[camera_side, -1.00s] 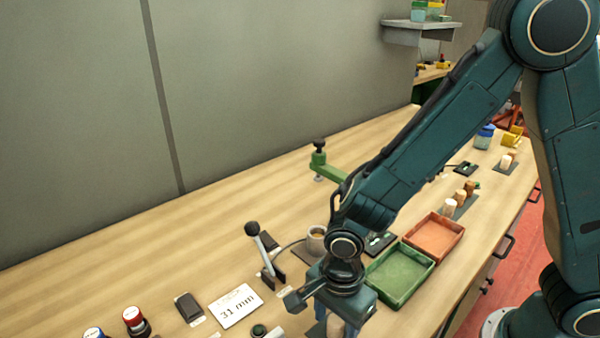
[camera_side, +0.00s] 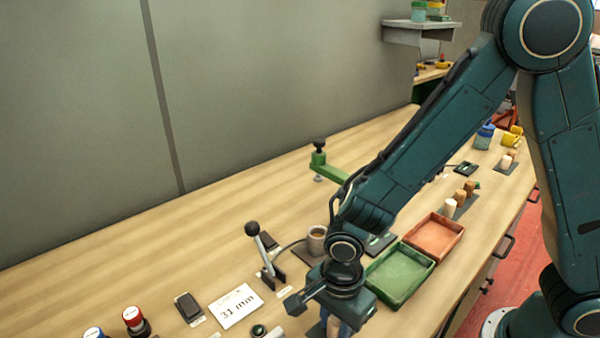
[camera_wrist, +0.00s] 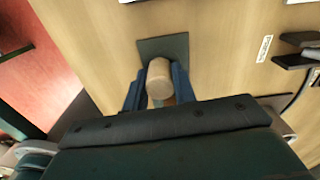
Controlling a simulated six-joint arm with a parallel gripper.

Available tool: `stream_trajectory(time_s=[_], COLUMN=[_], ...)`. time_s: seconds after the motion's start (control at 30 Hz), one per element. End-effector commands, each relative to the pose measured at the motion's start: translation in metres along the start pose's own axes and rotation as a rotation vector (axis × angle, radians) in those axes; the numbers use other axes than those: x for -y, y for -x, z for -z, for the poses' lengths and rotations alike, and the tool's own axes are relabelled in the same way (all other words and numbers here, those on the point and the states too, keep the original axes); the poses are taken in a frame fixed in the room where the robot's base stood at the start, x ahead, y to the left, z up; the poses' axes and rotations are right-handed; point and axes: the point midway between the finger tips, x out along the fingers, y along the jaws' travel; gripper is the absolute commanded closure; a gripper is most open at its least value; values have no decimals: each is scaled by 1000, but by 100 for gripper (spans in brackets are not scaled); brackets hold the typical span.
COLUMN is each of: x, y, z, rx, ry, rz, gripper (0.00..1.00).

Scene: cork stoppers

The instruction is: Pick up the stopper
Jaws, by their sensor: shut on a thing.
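The stopper (camera_wrist: 159,80) is a pale tan cork cylinder, seen end-on in the wrist view. My gripper (camera_wrist: 158,88) is shut on it, with one blue finger against each side. A dark square pad (camera_wrist: 174,45) shows just beyond the stopper. Whether the stopper still touches the pad or is clear of it, I cannot tell.
A green tray (camera_side: 432,262) and an orange tray (camera_side: 462,234) lie to the right of my gripper. A black-knobbed lever (camera_side: 265,255), a mug (camera_side: 316,240) and a "31 mm" card (camera_side: 236,306) are to its left. Other corks (camera_side: 460,197) stand farther back.

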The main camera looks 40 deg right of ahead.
Motion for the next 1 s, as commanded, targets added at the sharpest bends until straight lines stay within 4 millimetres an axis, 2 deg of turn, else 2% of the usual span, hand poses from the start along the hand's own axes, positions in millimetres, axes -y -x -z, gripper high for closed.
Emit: stream_trajectory(time_s=[0.33, 0.57, 0.77, 1.0], x=[0, 1, 1, 1], y=[4, 21, 48, 95], z=[0, 0, -1, -1], rx=[1, 2, 3, 4], ry=[0, 0, 0, 0], rz=[1, 3, 5, 6], gripper=[94, 94, 94, 94])
